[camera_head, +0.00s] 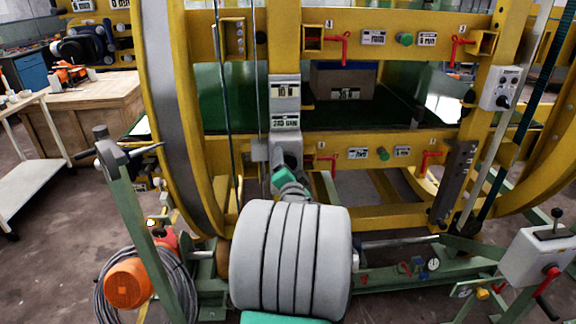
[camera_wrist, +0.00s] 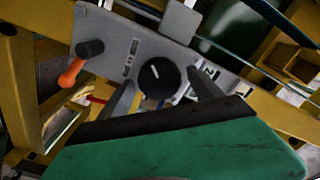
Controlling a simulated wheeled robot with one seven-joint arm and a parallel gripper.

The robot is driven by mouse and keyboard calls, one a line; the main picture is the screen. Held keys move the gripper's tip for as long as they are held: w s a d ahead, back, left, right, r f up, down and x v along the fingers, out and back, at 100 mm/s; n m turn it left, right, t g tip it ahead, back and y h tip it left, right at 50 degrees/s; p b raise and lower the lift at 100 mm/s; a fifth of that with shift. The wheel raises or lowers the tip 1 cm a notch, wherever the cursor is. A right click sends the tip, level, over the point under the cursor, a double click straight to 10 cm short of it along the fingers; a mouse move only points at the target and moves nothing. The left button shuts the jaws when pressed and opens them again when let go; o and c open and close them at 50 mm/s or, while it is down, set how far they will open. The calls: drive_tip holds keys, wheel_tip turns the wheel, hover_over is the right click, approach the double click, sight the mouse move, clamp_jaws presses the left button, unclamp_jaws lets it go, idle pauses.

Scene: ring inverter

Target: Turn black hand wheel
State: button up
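A round black hand wheel (camera_wrist: 157,82) with a short white mark on its face sits on a grey plate (camera_wrist: 112,32) in the wrist view. My gripper (camera_wrist: 159,76) is open, with one grey finger on each side of the wheel. The fingers look apart from its rim, though I cannot tell their depth exactly. In the head view my gripper (camera_head: 290,180) is at the lower end of the grey labelled column (camera_head: 285,100). There the wheel is mostly hidden and I cannot make it out clearly.
Yellow frame beams (camera_head: 380,147) with red handles surround the column. A grey box (camera_head: 502,88) with a black knob hangs at the right.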

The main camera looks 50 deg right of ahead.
drive_tip(key=v, duration=0.8)
drive_tip(key=shift+b, duration=0.4)
drive_tip(key=shift+w, duration=0.1)
drive_tip(key=w+a+f+n+y+p, duration=0.15)
drive_tip(key=w+a+n+y, duration=0.3)
drive_tip(key=a, duration=0.45)
drive_tip(key=w+a+n+y+p, duration=0.2)
drive_tip(key=w+a+n+y, duration=0.3)
drive_tip(key=a, duration=0.3)
drive_tip(key=a+f+n+g+y+p, duration=0.1)
drive_tip(key=a+n+g+y+p, duration=0.4)
drive_tip(key=a, duration=0.9)
drive_tip(key=s+a+n+g, duration=0.1)
drive_tip(key=s+a+n, duration=0.1)
drive_tip(key=s+a, duration=0.1)
drive_tip(key=s+a+n+g, duration=0.1)
drive_tip(key=s+a+n, duration=0.1)
drive_tip(key=s+a, duration=0.2)
drive_tip(key=s+a+n+g+h, duration=0.1)
drive_tip(key=s+a+n, duration=0.1)
drive_tip(key=s+a, duration=0.1)
drive_tip(key=shift+s+a+g, duration=0.25)
drive_tip(key=shift+s+g, duration=0.05)
drive_tip(key=shift+s, duration=0.1)
